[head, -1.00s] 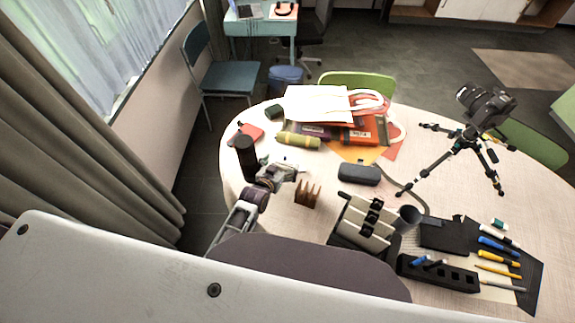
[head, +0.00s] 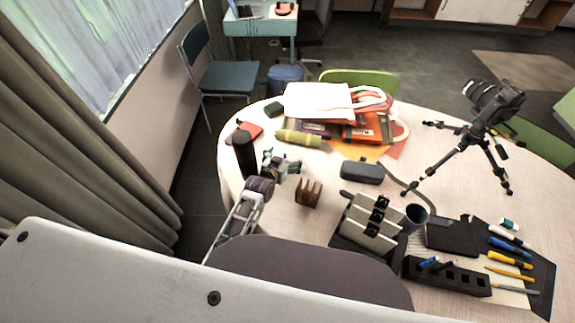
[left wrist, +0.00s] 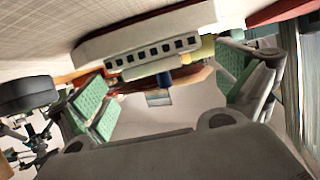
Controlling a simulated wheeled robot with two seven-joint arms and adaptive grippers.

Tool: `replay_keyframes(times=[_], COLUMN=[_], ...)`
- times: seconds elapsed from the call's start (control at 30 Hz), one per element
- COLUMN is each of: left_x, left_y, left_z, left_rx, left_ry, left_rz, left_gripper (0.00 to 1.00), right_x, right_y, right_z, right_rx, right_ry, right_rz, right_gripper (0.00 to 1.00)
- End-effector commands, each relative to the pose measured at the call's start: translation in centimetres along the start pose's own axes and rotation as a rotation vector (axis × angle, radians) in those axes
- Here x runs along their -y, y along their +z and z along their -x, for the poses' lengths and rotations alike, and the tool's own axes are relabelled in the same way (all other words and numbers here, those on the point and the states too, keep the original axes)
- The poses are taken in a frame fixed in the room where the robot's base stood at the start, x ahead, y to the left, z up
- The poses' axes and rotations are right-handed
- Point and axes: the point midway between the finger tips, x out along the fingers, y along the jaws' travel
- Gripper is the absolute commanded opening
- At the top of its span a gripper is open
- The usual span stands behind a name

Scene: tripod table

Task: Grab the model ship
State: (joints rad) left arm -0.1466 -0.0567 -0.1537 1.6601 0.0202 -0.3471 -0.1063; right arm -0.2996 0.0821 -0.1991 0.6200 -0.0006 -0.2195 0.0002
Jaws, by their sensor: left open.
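The model ship (left wrist: 155,52) shows upside down in the left wrist view, with a pale hull, a row of dark square windows and a blue part (left wrist: 165,78). It rests on the table, between and slightly beyond the two green-padded fingers. My left gripper (head: 284,165) is open around that space, and I see no finger clearly touching the ship. In the head view the ship is mostly hidden at the gripper and I cannot make out its shape. My right gripper is not in view.
A dark cylinder (head: 244,151) stands left of my gripper. A brown slotted holder (head: 308,194) and a dark case (head: 362,172) stand to its right. A yellow-green roll (head: 299,138) and bags (head: 318,101) lie behind. A camera on a tripod (head: 490,110) stands at right.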

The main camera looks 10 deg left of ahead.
Motion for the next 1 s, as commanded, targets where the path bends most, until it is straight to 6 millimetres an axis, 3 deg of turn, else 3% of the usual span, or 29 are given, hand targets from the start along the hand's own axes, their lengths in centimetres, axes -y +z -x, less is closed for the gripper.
replay_keyframes(times=[0.4, 0.7, 1.0], left_x=[0.0, 0.0, 0.0], left_y=[0.0, 0.0, 0.0], left_z=[-0.6, -0.6, -0.6], left_rx=[0.000, 0.000, 0.000], left_ry=[0.000, 0.000, 0.000], left_rz=[0.000, 0.000, 0.000], left_gripper=[1.00, 1.00, 0.61], right_x=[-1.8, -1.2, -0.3], right_y=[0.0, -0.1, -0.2], right_z=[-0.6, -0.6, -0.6], right_rx=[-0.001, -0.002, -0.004], right_ry=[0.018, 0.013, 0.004], right_rz=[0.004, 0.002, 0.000], right_gripper=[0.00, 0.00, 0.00])
